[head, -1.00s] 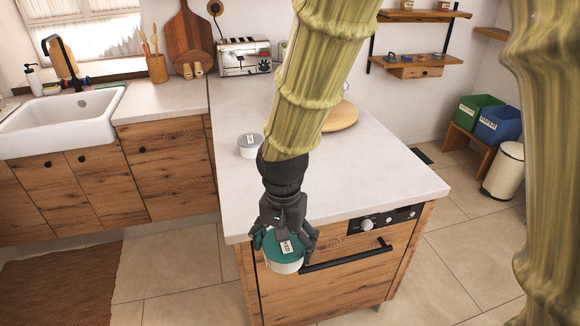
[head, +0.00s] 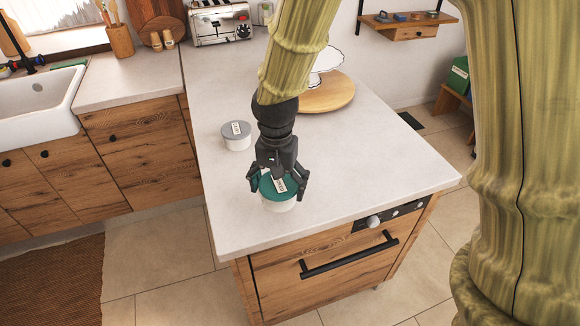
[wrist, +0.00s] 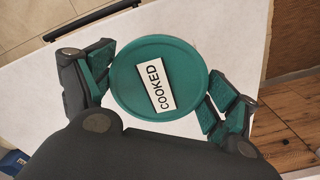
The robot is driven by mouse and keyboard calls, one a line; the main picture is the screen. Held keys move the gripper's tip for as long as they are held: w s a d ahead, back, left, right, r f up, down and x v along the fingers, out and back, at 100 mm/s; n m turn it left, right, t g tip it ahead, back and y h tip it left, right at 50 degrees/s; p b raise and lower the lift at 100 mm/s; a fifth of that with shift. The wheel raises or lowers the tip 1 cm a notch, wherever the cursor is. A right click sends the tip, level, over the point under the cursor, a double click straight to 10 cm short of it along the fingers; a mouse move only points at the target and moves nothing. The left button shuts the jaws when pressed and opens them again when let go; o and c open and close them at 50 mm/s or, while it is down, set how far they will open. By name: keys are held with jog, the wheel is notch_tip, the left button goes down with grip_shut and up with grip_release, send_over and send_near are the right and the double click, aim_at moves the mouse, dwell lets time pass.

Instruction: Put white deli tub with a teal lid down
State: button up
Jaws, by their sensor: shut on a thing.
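The white deli tub with a teal lid (head: 280,201) is in my gripper (head: 278,187), over the front part of the pale countertop (head: 340,180). The tub looks upright. I cannot tell whether its base touches the counter or hangs just above it.
A tub with a grey lid (head: 236,136) stands on the counter behind and left of the held tub. A round wooden board (head: 328,93) with a white stand (head: 326,56) is farther back. The counter's front edge is close; the counter to the right is clear.

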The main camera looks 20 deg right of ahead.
jog(key=w+d, duration=0.2)
jog(key=w+d+p, duration=0.1)
jog(key=w+d, duration=0.1)
jog(key=w+d+p, duration=0.1)
jog(key=w, duration=0.2)
jog(key=shift+w+d+f, duration=0.1)
jog(key=shift+d+f, duration=0.25)
jog(key=shift+d, duration=0.05)
jog(key=shift+f+p, duration=0.95)
jog(key=shift+f, duration=0.85)
jog(key=shift+f, duration=0.15)
jog(key=o, duration=1)
jog(key=shift+o, duration=0.2)
